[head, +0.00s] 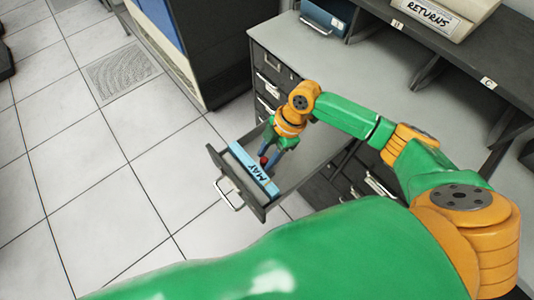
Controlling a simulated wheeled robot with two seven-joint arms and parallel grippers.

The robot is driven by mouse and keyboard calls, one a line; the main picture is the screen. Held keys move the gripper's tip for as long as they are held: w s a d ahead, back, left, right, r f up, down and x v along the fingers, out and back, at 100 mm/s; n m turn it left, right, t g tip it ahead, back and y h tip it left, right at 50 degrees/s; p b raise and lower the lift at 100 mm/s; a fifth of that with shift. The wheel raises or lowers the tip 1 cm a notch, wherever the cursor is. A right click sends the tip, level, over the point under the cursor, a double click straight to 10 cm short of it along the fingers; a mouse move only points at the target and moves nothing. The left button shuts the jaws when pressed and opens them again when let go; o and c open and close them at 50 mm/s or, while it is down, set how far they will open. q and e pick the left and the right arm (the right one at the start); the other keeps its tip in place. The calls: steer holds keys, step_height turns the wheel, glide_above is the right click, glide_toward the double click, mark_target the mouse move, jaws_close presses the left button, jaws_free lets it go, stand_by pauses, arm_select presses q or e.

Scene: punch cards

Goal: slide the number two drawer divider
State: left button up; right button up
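An open dark grey drawer (221,166) stands pulled out from the cabinet, with a metal handle (229,196) on its front. A light blue divider (246,164) marked MAY stands inside, close behind the drawer front. My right gripper (266,161) reaches down into the drawer, just behind the divider. A small red part shows at its fingertips. I cannot tell whether the fingers touch the divider or how far apart they are. No number two shows on the divider. My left gripper is out of view.
The grey cabinet top (325,60) is mostly clear. A blue box (326,14) sits at its back edge. A RETURNS tray (430,16) stands on the dark shelf at the upper right. Closed drawers flank the open one. The tiled floor (100,215) at left is free.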

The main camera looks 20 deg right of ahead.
jaws_close()
stand_by(1.2)
